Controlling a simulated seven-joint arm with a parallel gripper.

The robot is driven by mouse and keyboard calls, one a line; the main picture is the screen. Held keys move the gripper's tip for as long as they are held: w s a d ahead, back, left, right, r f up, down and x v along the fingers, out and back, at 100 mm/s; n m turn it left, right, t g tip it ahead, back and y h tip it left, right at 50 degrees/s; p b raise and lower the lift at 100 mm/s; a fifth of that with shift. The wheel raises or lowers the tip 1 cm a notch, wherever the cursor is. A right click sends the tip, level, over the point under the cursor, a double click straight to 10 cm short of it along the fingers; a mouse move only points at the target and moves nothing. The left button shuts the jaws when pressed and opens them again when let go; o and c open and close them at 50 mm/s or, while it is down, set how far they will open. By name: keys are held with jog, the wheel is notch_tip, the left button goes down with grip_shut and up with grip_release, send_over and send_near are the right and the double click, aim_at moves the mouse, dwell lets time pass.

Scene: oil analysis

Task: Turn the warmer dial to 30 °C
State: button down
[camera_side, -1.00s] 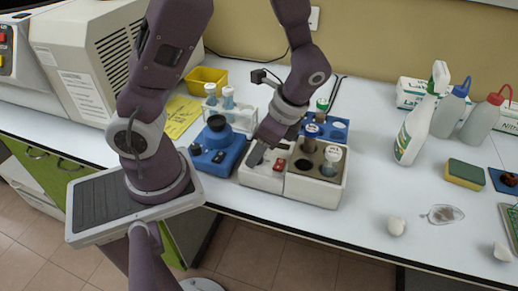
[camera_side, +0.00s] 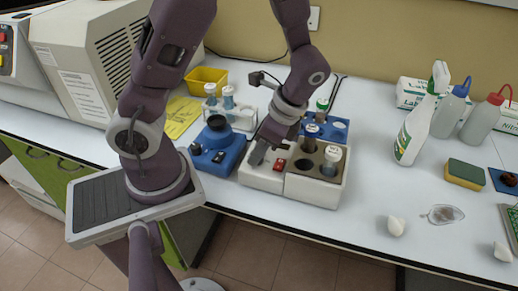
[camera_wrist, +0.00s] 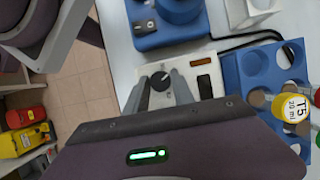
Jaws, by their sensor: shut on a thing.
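The warmer (camera_side: 316,190) is a white block with wells holding vials, on the bench in the side view. Its front panel (camera_wrist: 205,58) shows in the wrist view with a small orange-brown display and a dark switch. The black round dial (camera_wrist: 160,82) has a pale pointer mark; its scale is too small to read. My gripper (camera_side: 257,158) is down at the panel's left part. In the wrist view my gripper (camera_wrist: 160,80) has its two grey fingers on either side of the dial, closed on it. In the side view the dial is hidden by the fingers.
A blue device (camera_side: 215,150) stands close left of the warmer. A blue rack (camera_wrist: 262,70) lies beside the warmer, and a yellow-capped vial marked T5 (camera_wrist: 292,108) shows nearby. A spray bottle (camera_side: 420,120) and a sponge (camera_side: 465,173) are farther right. The bench between is mostly clear.

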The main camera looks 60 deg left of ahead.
jog(key=n, duration=0.2)
jog(key=n+g+h, duration=0.1)
jog(key=n, duration=0.2)
jog(key=shift+w+a+h, duration=0.1)
jog(key=shift+a+h, duration=0.05)
jog(key=shift+h, duration=0.15)
jog(key=shift+n+h, duration=0.8)
jog(key=shift+n, duration=1.1)
jog(key=shift+a, duration=0.1)
jog(key=c, duration=1.1)
grip_release()
jog(key=v, duration=0.7)
jog(key=shift+w, duration=0.1)
jog(key=shift+r, duration=0.1)
